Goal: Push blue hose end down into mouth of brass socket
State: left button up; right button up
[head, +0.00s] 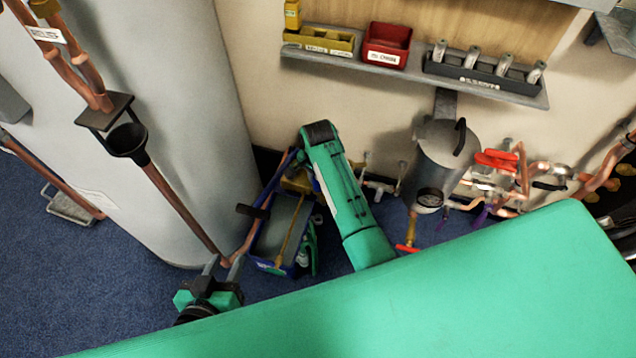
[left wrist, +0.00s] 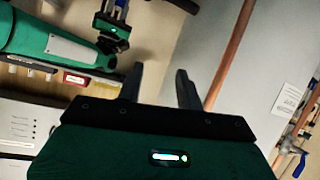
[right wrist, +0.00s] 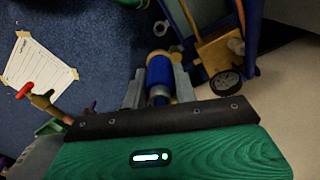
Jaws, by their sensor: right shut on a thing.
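In the head view my green right arm covers that gripper. My left gripper (head: 223,268) is open and empty, low beside the copper pipe. In the left wrist view its two fingers (left wrist: 160,88) stand apart, with the right gripper (left wrist: 112,32) in the upper left.
A blue-edged tray (head: 264,266) with tools lies on the floor beside my right arm. A brass-coloured block (right wrist: 217,50) and round gauge (right wrist: 226,83) are right of the hose. A copper pipe with a black funnel (head: 127,140) stands left. A grey canister (head: 443,150) stands right.

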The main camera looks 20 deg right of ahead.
pick_arm(q)
jog(key=shift+a, duration=0.15)
pick_arm(e)
jog(key=shift+r, duration=0.3)
jog(key=shift+r+p, duration=0.35)
jog(key=shift+p, duration=0.1)
jog(key=shift+r+p, duration=0.6)
jog(key=shift+p, duration=0.25)
jog(key=shift+r+p, duration=0.75)
jog(key=shift+p, duration=0.3)
jog(key=shift+r+p, duration=0.55)
jog(key=shift+p, duration=0.25)
pick_arm(q)
jog(key=s+a+g+y, duration=0.4)
jog(key=a+g, duration=0.3)
jog(key=a, duration=0.3)
jog(key=shift+s+a+n+g+y, duration=0.3)
jog(key=shift+s+a+n+g, duration=0.1)
jog(key=shift+s, duration=0.45)
